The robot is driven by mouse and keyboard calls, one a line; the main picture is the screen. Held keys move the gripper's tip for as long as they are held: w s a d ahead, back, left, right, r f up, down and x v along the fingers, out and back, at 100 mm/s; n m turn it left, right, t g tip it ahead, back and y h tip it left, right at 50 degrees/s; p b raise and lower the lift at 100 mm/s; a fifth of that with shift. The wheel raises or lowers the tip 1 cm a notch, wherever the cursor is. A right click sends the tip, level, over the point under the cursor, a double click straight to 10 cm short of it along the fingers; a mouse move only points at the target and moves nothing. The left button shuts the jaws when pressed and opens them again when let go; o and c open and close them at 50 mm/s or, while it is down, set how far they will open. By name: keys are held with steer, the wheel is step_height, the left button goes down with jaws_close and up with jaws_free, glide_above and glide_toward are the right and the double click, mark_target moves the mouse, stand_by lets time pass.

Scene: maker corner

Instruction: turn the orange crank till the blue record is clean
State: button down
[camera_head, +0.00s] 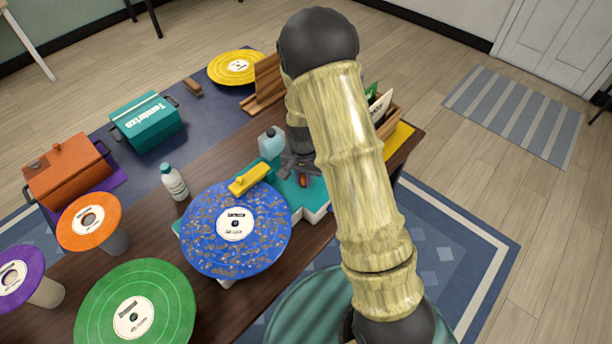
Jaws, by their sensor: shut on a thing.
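The blue record (262,243) lies flat on a teal and white cleaning machine (311,202) on the table. Brown specks of dirt cover much of its blue surface around the white label. A yellow arm (249,179) of the machine reaches over the record's far edge. My gripper (302,178) points down at the machine, right of the record, and is shut on the orange crank (303,182). Only a small bit of the crank shows between the fingers; my arm hides the rest of that side.
A white bottle (174,183) stands left of the record. Green (165,300), orange (75,234) and purple (15,285) records are at the left and front. A teal box (148,133), an orange box (72,180), a yellow record (226,68) and a wooden rack (262,88) stand farther back.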

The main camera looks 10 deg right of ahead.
mark_target(303, 176)
steer(key=shift+w, duration=0.15)
stand_by(0.3)
steer(key=c, duration=1.3)
jaws_free()
steer(key=shift+c, duration=0.2)
steer(key=shift+r, duration=0.1)
step_height(303, 176, up, 17)
steer(key=shift+b, duration=0.3)
steer(key=shift+r, duration=0.1)
